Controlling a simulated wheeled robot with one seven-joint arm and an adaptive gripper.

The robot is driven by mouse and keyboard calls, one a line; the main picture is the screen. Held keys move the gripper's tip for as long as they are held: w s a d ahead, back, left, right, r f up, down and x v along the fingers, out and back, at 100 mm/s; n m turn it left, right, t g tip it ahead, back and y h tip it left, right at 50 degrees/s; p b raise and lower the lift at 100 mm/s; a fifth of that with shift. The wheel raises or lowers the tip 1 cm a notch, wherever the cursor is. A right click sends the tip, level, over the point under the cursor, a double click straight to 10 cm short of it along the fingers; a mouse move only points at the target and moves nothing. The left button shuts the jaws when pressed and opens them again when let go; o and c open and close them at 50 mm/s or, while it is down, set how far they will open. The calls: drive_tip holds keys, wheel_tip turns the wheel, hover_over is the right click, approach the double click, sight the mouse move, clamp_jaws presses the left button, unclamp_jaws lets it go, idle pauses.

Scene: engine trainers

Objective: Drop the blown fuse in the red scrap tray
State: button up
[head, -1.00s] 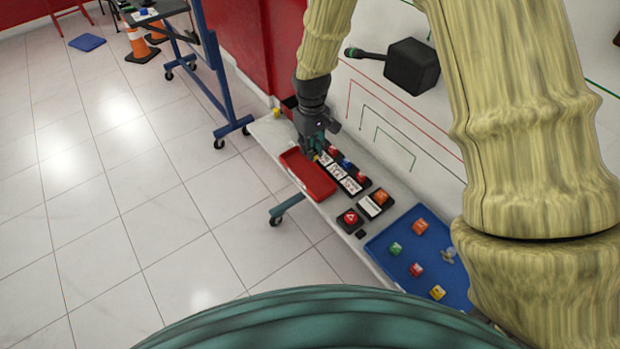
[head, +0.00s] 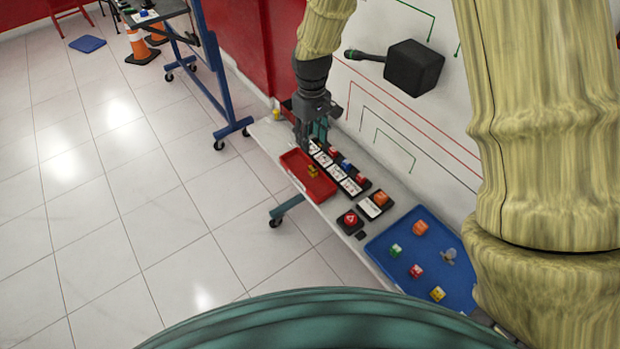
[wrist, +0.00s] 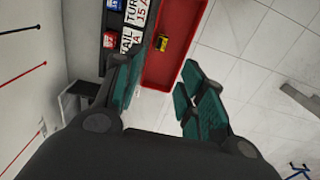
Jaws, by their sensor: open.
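The yellow fuse (head: 313,171) lies inside the red scrap tray (head: 322,192), toward its far end in the head view. In the wrist view the fuse (wrist: 161,42) rests on the floor of the tray (wrist: 180,60), clear of the fingers. My gripper (head: 313,143) is above the bench at the far end of the tray. In the wrist view its teal fingers (wrist: 155,84) are spread wide with nothing between them.
A labelled black fuse panel (head: 338,172) with red and blue fuses runs along the tray's wall side. A red button box (head: 350,218) and a blue tray (head: 385,247) with several coloured cubes sit nearer. The wall is close on the right; open floor lies left.

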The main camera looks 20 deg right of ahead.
wheel_tip(320, 180, up, 7)
idle(0.3)
idle(0.5)
